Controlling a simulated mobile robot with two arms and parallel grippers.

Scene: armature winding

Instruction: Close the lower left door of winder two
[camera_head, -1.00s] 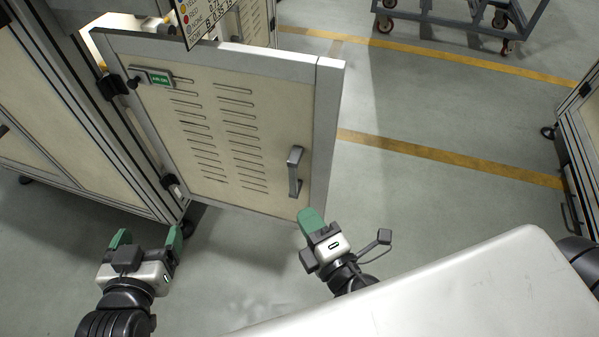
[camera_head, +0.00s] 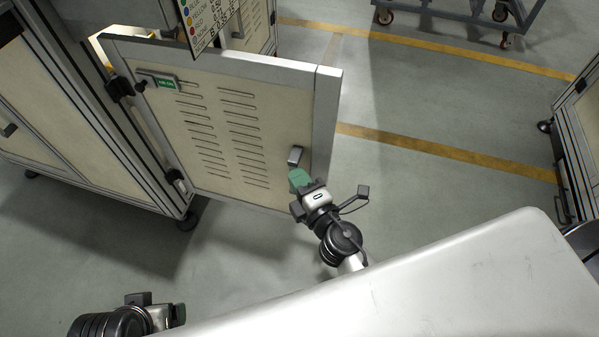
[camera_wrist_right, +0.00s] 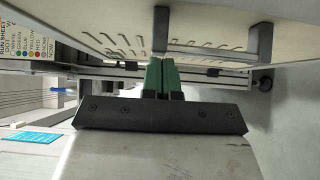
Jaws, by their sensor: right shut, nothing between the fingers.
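The door (camera_head: 225,115) is a cream vented panel in a grey frame. It stands open, swung out from the winder cabinet (camera_head: 75,120), with its hinges on the left. Its grey handle (camera_head: 295,156) is near the free edge, its lower part hidden by my right gripper (camera_head: 298,178). That gripper is shut and empty, its green fingers in front of the door at the handle. In the right wrist view, the closed fingers (camera_wrist_right: 162,65) reach up beside the handle (camera_wrist_right: 210,52); I cannot tell whether they touch it. My left gripper (camera_head: 176,313) is low at left, partly hidden.
A colour-coded sign (camera_head: 210,18) hangs above the door's top edge. A wheeled cart (camera_head: 460,12) stands at the back, and another cabinet (camera_head: 585,130) at the right. The floor (camera_head: 430,185) between is clear, with yellow lines.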

